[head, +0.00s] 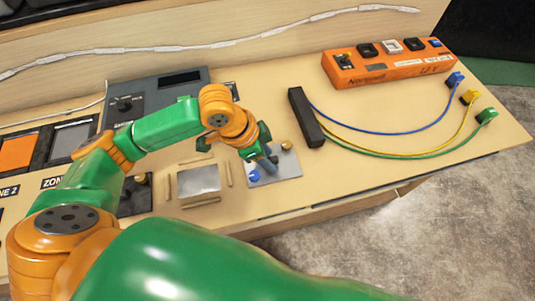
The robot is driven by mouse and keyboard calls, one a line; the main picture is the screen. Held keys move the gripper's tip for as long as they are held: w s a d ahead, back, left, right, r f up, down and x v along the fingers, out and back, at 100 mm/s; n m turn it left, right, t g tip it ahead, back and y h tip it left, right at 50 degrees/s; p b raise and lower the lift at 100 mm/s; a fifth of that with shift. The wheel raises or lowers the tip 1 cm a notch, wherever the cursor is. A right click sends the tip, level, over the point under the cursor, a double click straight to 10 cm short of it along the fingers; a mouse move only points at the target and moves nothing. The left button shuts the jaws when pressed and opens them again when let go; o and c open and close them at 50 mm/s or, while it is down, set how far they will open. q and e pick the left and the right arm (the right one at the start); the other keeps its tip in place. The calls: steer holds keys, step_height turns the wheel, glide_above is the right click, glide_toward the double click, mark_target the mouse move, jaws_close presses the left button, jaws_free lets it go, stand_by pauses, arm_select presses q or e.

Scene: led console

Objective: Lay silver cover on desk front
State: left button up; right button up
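A silver square panel (198,180), which looks like the silver cover, lies flat on the desk (370,185) between thin wooden strips. My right gripper is not in view.
An orange power box (388,64) stands at the back right. A black bar (306,117) trails blue, yellow and green cables across the right side. A grey control box (158,93) stands behind my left arm. The desk's front edge runs right of the plate.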

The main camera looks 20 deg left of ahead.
arm_select(q)
steer(key=shift+r, duration=0.3)
steer(key=p+v, duration=0.2)
steer(key=v, duration=0.9)
steer(key=shift+a+r+p, duration=0.2)
steer(key=shift+r+p, duration=0.1)
steer(key=shift+r, duration=0.05)
steer(key=shift+s, duration=0.15)
